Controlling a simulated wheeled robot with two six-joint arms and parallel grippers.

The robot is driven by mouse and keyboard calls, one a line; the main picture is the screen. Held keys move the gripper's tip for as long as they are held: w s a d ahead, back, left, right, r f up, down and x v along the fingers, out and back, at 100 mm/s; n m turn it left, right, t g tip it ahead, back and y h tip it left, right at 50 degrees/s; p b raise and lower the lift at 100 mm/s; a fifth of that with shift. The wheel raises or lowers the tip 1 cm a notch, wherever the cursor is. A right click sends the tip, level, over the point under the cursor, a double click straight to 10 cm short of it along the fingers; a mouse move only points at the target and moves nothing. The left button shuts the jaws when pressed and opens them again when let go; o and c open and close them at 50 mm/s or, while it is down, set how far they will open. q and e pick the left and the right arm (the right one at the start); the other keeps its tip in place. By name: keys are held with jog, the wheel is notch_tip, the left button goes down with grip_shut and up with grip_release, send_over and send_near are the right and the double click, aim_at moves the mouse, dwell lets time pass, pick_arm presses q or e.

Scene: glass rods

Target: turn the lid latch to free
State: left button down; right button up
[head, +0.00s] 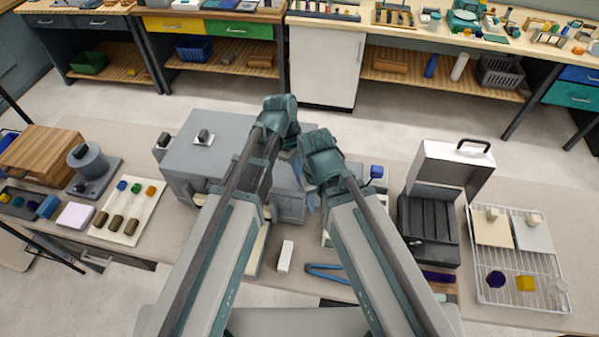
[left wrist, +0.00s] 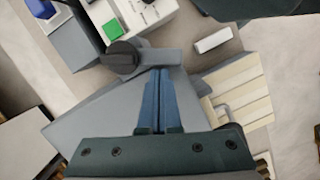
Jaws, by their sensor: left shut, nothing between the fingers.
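A grey box with a flat lid (head: 225,155) stands left of centre in the head view. In the left wrist view a dark round knob (left wrist: 122,56) with a short grey bar (left wrist: 165,60) sits at the box's edge; I take this as the lid latch. In the head view my arms hide this part. My left gripper (left wrist: 160,72) is shut and empty, its blue fingertips at the grey bar; I cannot tell whether they touch.
A white device with a green button (left wrist: 112,29) stands beside the latch. A white block (head: 285,256) and blue tweezers (head: 328,272) lie on the near table. A black case with an open lid (head: 428,228) and a wire rack (head: 510,285) stand at the right.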

pick_arm(q)
jog(key=shift+s+d+n, duration=0.1)
jog(key=shift+s+n, duration=0.2)
jog(key=shift+n, duration=0.3)
jog(key=shift+s+d+n+t, duration=0.25)
jog(key=shift+s+n+t, duration=0.25)
jog(key=shift+n, duration=0.7)
jog(key=shift+s+d, duration=0.1)
jog(key=shift+s, duration=0.05)
jog(key=shift+s+d, duration=0.1)
jog(key=shift+d, duration=0.05)
jog(key=a, duration=0.1)
jog(key=w+a, duration=0.1)
jog(key=a, duration=0.1)
jog(key=shift+w+a+r+p, duration=0.15)
jog(key=shift+a+r+p, duration=0.4)
jog(key=shift+a, duration=0.05)
jog(key=p+v, duration=0.8)
jog(key=shift+a+r+p, duration=0.2)
jog(key=shift+r+p, duration=0.15)
jog(key=shift+r, duration=0.05)
